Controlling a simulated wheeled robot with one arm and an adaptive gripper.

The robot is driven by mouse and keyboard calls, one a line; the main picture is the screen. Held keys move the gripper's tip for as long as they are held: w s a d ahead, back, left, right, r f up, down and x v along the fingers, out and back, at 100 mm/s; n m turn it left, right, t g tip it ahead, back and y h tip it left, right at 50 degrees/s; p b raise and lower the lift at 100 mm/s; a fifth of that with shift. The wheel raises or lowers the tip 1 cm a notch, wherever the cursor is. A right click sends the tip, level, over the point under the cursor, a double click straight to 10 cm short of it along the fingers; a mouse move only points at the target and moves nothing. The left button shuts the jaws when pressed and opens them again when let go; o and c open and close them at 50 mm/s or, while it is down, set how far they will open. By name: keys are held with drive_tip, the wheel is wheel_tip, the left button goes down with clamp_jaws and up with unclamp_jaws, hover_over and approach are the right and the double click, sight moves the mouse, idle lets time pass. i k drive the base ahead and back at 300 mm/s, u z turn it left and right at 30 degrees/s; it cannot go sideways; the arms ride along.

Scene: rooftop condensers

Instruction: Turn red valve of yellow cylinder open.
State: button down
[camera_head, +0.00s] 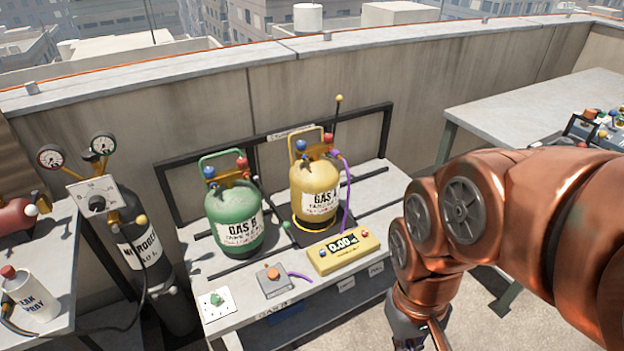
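The yellow cylinder (316,189), labelled GAS A, stands upright on the slatted grey bench. Its red valve (328,138) is at the right of its top, and a blue valve (301,145) is at the left. A purple hose (347,195) runs down from its top on the right side. How far the red valve is turned cannot be told. My copper arm comes in from the right, bent downward. My gripper (406,331) shows only as a dark part at the bottom edge, below and right of the cylinder, apart from it. Its fingers are cut off by the frame.
A green cylinder (236,215) labelled GAS B stands left of the yellow one. A yellow display box (343,252) reading 0.00 lies in front. A black frame (372,125) rises behind. A nitrogen bottle (134,235) stands left. A second table (530,105) is right.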

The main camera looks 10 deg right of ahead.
sight(328, 138)
drive_tip(key=u, duration=0.7)
drive_tip(key=i, duration=1.15)
drive_tip(key=z, duration=0.35)
